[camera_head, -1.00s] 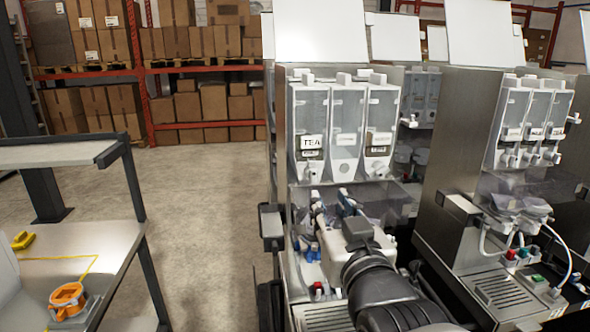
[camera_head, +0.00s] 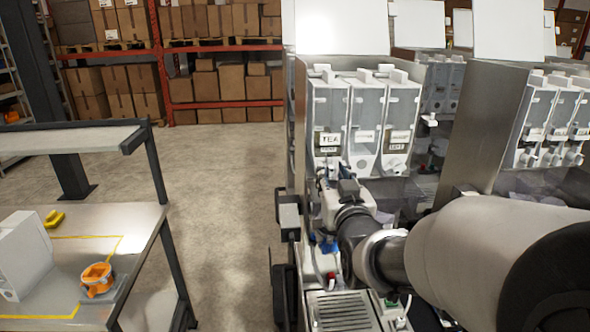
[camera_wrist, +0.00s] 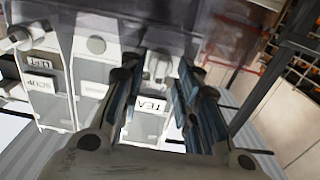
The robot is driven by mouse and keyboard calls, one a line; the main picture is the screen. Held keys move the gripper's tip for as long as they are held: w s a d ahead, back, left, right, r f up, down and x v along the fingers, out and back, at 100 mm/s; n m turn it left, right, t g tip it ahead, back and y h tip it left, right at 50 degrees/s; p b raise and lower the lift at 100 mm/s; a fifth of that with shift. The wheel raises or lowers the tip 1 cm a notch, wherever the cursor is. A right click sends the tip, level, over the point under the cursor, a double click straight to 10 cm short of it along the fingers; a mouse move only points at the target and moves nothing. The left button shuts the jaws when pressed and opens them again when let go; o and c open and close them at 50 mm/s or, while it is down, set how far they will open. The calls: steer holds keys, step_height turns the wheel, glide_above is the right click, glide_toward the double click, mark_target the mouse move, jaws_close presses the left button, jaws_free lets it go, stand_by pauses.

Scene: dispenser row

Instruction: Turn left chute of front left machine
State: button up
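The front left machine (camera_head: 300,120) has three clear canisters in a row. The left canister (camera_head: 328,105) carries a TEA label, which also shows in the wrist view (camera_wrist: 151,104). The left chute (camera_wrist: 158,64) is a pale spout at that canister's lower end; in the head view my gripper hides most of it. My gripper (camera_head: 328,168) is raised in front of the left canister's lower end. In the wrist view its blue-grey fingers (camera_wrist: 157,78) are apart, one on each side of the chute. I cannot tell whether they touch it.
The middle canister (camera_head: 365,115) and right canister (camera_head: 399,120) are close beside my gripper. A second machine (camera_head: 490,120) stands to the right. At left is a table (camera_head: 140,235) with an orange item (camera_head: 97,279) and a yellow item (camera_head: 54,219). The floor between is clear.

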steer(key=shift+c, duration=0.2)
jaws_close()
steer(key=shift+m+b, duration=0.4)
steer(key=shift+b, duration=0.1)
steer(key=m+b, duration=0.4)
steer(key=shift+d+f+m+b, duration=0.1)
steer(key=shift+f+m+b, duration=0.1)
steer(key=shift+m+b, duration=0.1)
steer(key=m+b, duration=0.3)
steer(key=m, duration=0.2)
steer(key=shift+b, duration=0.4)
steer(key=m+b, duration=0.1)
steer(key=m, duration=0.5)
steer(key=shift+m, duration=0.4)
steer(key=m, duration=0.6)
steer(key=shift+m, duration=0.4)
